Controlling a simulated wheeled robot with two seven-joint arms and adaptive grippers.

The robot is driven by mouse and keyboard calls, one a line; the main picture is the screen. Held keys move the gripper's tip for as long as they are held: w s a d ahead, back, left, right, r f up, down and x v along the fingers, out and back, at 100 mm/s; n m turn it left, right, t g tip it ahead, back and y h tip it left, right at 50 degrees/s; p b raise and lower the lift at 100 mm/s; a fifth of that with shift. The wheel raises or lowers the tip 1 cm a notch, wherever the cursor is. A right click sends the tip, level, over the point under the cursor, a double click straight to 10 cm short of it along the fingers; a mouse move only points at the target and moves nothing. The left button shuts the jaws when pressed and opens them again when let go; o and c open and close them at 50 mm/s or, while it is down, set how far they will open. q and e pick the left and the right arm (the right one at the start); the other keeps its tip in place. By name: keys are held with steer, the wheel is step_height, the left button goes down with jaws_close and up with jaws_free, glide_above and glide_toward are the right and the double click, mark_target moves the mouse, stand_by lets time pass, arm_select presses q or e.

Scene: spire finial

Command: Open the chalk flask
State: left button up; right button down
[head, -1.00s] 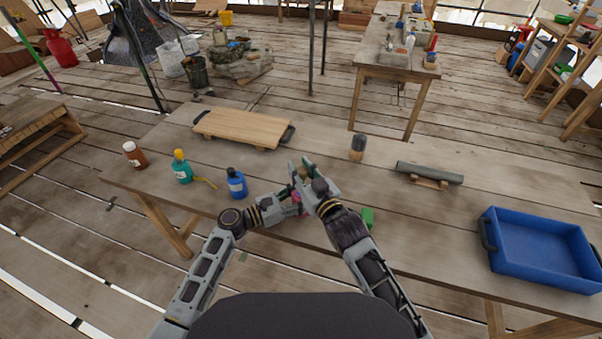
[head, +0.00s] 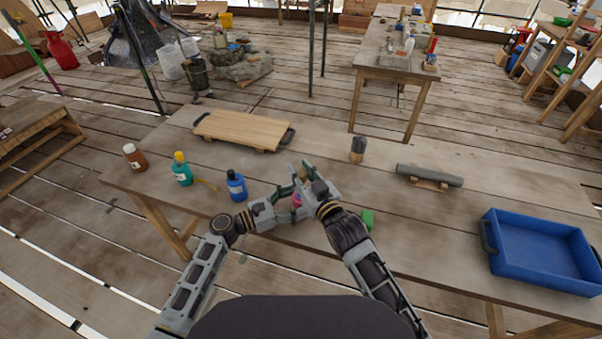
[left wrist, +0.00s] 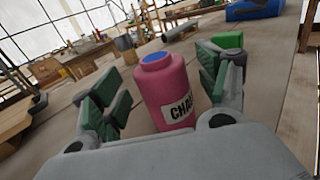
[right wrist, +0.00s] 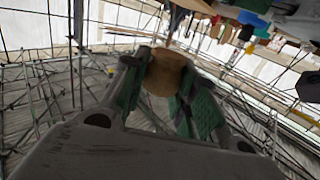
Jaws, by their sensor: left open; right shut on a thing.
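The chalk flask is a pink bottle with a partly visible "CHA" label, and it shows in the left wrist view (left wrist: 170,92) and the head view (head: 297,200). Its neck top shows a blue disc; no stopper stands on it. My left gripper (left wrist: 160,75) is open, with a finger on each side of the flask and visible gaps. It shows in the head view (head: 290,195) too. My right gripper (right wrist: 160,90) is shut on a tan, cork-like stopper (right wrist: 168,72).
A blue bottle (head: 236,186), a teal bottle (head: 182,172) and a brown bottle (head: 135,158) stand to the left. A green block (head: 368,217) is close on the right. A wooden board (head: 243,129), a grey cylinder (head: 430,172) and a blue tray (head: 540,250) lie further out.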

arm_select(q)
steer(key=v, duration=0.9)
steer(key=shift+s+a, duration=0.15)
steer(key=shift+a, duration=0.2)
steer(key=shift+f, duration=0.1)
